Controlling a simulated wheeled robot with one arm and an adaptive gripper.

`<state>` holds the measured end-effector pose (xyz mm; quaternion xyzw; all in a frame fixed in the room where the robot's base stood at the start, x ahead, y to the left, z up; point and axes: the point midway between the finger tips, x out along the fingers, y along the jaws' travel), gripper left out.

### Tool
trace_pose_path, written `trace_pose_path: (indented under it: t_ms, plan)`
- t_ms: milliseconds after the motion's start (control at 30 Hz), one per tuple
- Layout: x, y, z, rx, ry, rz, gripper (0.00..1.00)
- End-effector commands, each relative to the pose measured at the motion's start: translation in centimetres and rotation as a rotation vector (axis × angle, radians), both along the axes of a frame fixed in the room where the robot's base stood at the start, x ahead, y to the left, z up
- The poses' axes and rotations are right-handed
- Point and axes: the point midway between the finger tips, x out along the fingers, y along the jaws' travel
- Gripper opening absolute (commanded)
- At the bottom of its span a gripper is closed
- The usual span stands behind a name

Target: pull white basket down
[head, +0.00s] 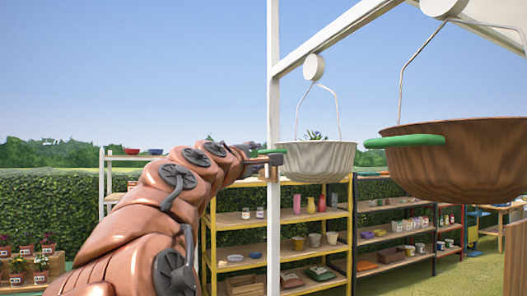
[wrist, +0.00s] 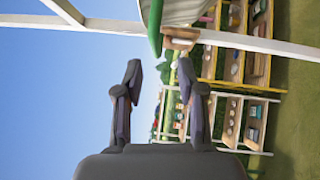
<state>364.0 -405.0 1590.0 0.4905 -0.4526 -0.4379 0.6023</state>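The white basket (head: 318,160) hangs by a wire from a white round pulley or reel (head: 313,67) under the white beam. A plant top shows above its rim. Its green handle (head: 266,153) sticks out on its left side. In the wrist view part of the white basket (wrist: 190,10) and the green handle (wrist: 155,28) show at the top edge. My gripper (wrist: 160,70) is open and empty, with the handle beyond its fingertips and apart from them. In the head view my gripper (head: 255,165) is close to the handle, partly hidden by my arm.
A brown basket (head: 465,160) with a green handle (head: 404,141) hangs at the right. A white post (head: 273,230) stands just left of the white basket. Yellow shelves (head: 235,218) with pots and vases stand behind. Open sky lies at the upper left.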

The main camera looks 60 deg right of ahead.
Motion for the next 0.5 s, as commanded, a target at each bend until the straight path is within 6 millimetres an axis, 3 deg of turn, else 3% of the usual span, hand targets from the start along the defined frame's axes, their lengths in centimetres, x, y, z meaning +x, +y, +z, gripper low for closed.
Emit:
trace_pose_path:
  t_ms: [167,500]
  plan:
    - [0.3,-1.0,0.8,-0.019,0.017,-0.006,0.39]
    - [1.1,-5.5,1.4,-0.016,0.014,-0.007,0.39]
